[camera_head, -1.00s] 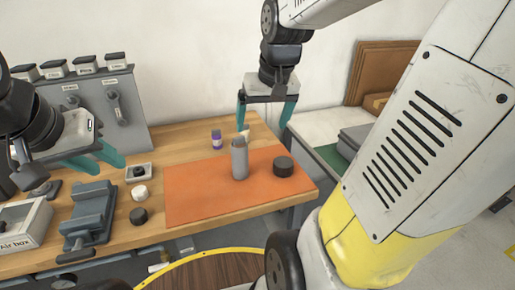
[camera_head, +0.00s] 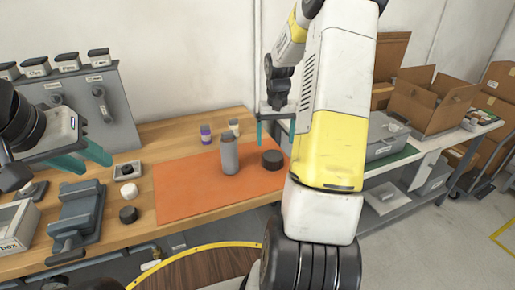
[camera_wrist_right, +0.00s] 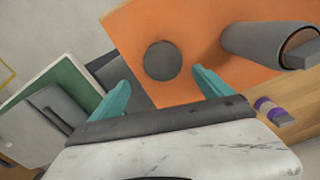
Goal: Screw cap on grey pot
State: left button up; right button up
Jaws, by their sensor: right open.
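The grey pot (camera_head: 229,156) stands upright on the orange mat; in the right wrist view (camera_wrist_right: 262,42) it lies toward the upper right. A dark grey round cap (camera_head: 272,160) lies on the mat to the right of the pot. In the right wrist view the cap (camera_wrist_right: 161,61) appears between my finger tips. My right gripper (camera_head: 275,138) is open and empty, just behind and above the cap, apart from it; its fingers also show in the wrist view (camera_wrist_right: 160,88). My left gripper (camera_head: 88,163) is open and empty over the left of the bench.
A vise (camera_head: 82,213), a white round piece (camera_head: 129,191) and a black one (camera_head: 128,214) are at left. Cardboard boxes (camera_head: 424,103) stand on the right table.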

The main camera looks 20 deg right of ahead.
aim_at(273, 155)
jog(key=shift+f, duration=1.3)
jog(key=shift+s+a+f, duration=0.15)
jog(key=shift+f, duration=0.7)
jog(key=shift+s+a+f, duration=0.1)
jog(key=shift+a+f, duration=0.05)
jog(key=shift+f, duration=0.75)
jog(key=shift+s+a+f, duration=0.15)
jog(key=shift+f, duration=0.7)
jog(key=c, duration=1.4)
